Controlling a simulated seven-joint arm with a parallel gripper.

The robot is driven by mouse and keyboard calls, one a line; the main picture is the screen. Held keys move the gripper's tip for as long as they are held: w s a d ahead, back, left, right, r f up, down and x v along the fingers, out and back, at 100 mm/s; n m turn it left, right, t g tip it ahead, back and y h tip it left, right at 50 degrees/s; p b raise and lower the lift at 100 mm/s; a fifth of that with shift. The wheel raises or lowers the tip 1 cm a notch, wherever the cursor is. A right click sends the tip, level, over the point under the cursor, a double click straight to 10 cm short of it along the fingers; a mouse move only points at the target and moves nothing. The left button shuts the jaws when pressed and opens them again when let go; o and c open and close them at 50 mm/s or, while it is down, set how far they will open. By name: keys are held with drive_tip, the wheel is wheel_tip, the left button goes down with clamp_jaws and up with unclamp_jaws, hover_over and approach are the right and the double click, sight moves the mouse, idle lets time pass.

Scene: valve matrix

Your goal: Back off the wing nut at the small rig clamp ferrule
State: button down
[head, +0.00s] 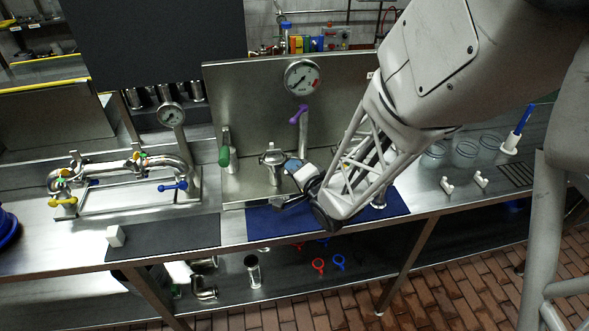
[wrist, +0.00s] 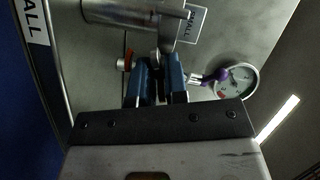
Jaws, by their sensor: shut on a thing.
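The small rig's steel upright with its clamp ferrule (head: 272,157) stands against the steel back panel in the head view. In the wrist view the steel pipe (wrist: 125,12) lies across the top, with a label reading "SMALL" (wrist: 191,22) beside it. My gripper (head: 297,170) is just right of the clamp. In the wrist view the two blue fingers of my gripper (wrist: 158,72) are closed around a small grey metal part at the clamp, the wing nut (wrist: 160,57). The fingers and shadow hide most of the nut, so its turn is unclear.
A pressure gauge (head: 302,78) with a purple handle (head: 298,115) stands above my gripper. A green-handled valve (head: 224,150) is to the left. The left rig (head: 120,172) has yellow and blue handles. A blue mat (head: 265,219) lies below, mostly bare.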

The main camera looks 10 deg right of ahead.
drive_tip(key=shift+n+g, duration=0.3)
drive_tip(key=shift+n, duration=0.4)
drive_tip(key=c, duration=1.3)
unclamp_jaws()
drive_tip(key=shift+o, duration=0.2)
drive_tip(key=shift+s, duration=0.1)
drive_tip(key=v, duration=0.7)
drive_tip(key=shift+s+r, duration=0.15)
drive_tip(key=shift+s, duration=0.15)
drive_tip(key=shift+d+r+h, duration=0.1)
drive_tip(key=shift+h, duration=0.3)
